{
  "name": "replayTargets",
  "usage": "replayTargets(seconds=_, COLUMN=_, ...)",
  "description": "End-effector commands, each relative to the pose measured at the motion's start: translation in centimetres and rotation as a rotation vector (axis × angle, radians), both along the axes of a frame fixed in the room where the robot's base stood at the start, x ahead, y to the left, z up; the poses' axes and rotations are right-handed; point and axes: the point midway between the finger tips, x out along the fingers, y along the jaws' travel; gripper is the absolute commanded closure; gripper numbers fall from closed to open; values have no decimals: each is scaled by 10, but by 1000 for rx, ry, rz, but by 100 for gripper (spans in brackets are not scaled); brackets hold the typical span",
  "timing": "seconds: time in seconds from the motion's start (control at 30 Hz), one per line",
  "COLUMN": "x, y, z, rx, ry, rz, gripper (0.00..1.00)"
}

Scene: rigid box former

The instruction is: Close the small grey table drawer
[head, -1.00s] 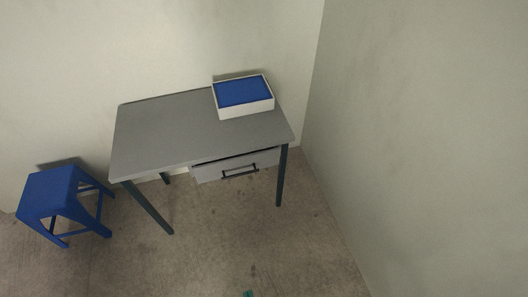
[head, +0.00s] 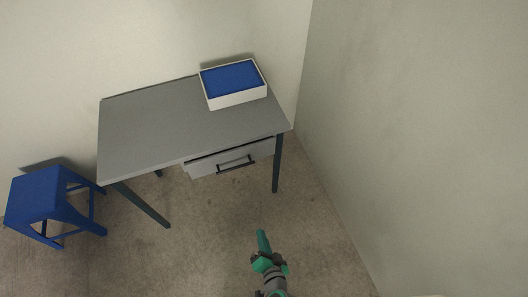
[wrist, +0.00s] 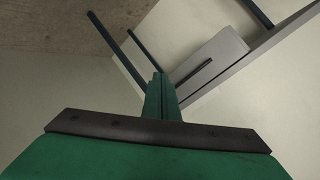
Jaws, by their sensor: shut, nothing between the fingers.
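The grey table (head: 150,125) stands against the back wall on dark legs. Its small grey drawer (head: 205,169) hangs under the front right edge and sticks out a little. The drawer has a dark bar handle (head: 236,164) on its front. My green gripper (head: 262,240) is in front of the table, below and right of the drawer and apart from it, shut and empty. In the wrist view, the shut green fingers (wrist: 160,97) point toward the drawer (wrist: 209,67), which shows beyond them with its dark handle. The fingertips cover part of the scene there.
A white box with a blue top (head: 233,82) sits on the table's back right corner. A blue stool (head: 45,198) stands left of the table. A wall (head: 420,130) rises close on the right. The floor (head: 200,250) in front of the drawer is clear.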

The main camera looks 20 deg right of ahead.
Motion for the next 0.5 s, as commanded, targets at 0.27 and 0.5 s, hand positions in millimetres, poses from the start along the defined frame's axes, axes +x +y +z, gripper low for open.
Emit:
replayTargets(seconds=0.27, x=104, y=-52, z=1, rx=394, ry=-181, rz=-73, gripper=100)
replayTargets(seconds=0.5, x=160, y=-99, z=39, rx=608, ry=-370, rz=-80, gripper=100)
